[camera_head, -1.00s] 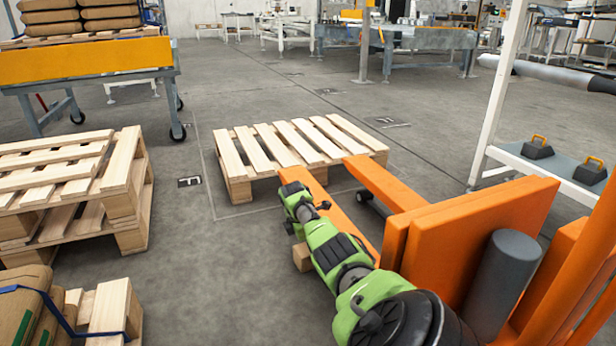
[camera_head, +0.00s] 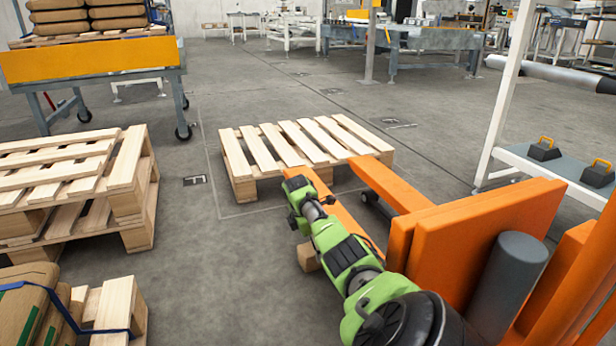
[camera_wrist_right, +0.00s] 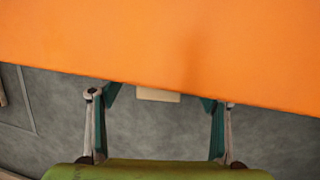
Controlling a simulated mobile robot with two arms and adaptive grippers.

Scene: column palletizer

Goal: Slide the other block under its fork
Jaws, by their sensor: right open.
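A small wooden block (camera_head: 307,257) lies on the floor at the left side of the near orange fork (camera_head: 345,218), partly hidden by my right arm. In the right wrist view the block (camera_wrist_right: 158,95) shows between the finger tips, its far side cut off by the orange fork (camera_wrist_right: 170,45). My right gripper (camera_wrist_right: 160,98) is open and empty, its fingers apart beside the fork's edge. In the head view its fingers are mostly hidden by the green wrist. The far fork (camera_head: 385,184) reaches toward the pallet; no block shows under it. My left gripper is out of view.
A wooden pallet (camera_head: 258,150) lies at the fork tips. Stacked pallets (camera_head: 122,185) and wrapped sacks (camera_head: 25,315) stand at the left. The orange lift body (camera_head: 480,235) and a grey cylinder (camera_head: 507,275) are close on the right. The floor left of the block is clear.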

